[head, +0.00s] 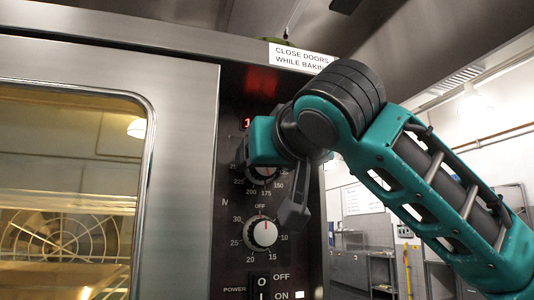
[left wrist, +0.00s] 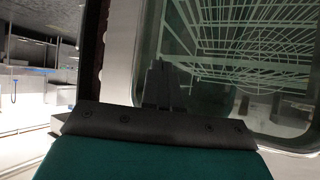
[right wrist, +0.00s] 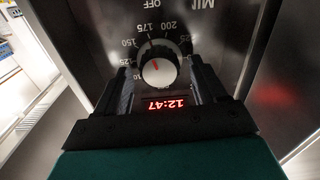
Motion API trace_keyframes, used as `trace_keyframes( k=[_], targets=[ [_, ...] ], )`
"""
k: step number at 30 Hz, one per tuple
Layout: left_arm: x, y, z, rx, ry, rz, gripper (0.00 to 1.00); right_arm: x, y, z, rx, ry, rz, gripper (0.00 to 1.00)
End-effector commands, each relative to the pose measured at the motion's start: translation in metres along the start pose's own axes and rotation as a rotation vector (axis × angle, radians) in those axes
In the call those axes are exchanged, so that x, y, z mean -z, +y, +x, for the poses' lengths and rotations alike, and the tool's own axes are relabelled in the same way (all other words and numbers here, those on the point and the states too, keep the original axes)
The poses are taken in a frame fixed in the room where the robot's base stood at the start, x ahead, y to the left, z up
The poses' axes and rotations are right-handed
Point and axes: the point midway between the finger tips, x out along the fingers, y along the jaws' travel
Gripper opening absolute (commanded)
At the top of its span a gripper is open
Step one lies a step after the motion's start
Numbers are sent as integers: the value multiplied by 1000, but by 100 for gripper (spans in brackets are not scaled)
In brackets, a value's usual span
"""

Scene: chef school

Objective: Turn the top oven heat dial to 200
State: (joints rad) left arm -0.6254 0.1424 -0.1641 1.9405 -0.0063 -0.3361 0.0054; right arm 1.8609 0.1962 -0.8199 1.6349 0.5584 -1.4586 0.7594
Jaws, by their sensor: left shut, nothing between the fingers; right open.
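The top oven heat dial (head: 263,172) is a round black and white knob on the dark control panel, partly covered by my right gripper (head: 272,182) in the head view. In the right wrist view the heat dial (right wrist: 158,68) shows upside down, its red mark pointing roughly toward 175. My right gripper (right wrist: 160,78) is open, one finger on each side of the dial; I cannot tell whether they touch it. My left gripper (left wrist: 160,85) is shut and empty before the oven door glass; it is not in the head view.
The minute timer dial (head: 262,234) sits just below, with the power switch (head: 262,284) under it. A red clock display (right wrist: 165,105) reads 12:47. The oven door (head: 180,150) is left of the panel. A warning sign (head: 298,58) is above.

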Motion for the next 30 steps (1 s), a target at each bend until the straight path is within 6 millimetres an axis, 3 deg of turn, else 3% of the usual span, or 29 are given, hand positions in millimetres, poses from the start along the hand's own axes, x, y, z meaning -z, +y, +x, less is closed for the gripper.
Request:
trace_keyframes(
  k=[10,27,30],
  targets=[
    [1,0,-1,0,0,0,0,-1,0,5,1,0,0,70],
    [1,-1,-1,2,0,0,0,0,0,4,0,0,0,17],
    [1,-1,0,2,0,0,0,-1,0,4,0,0,1,14]
  ],
)
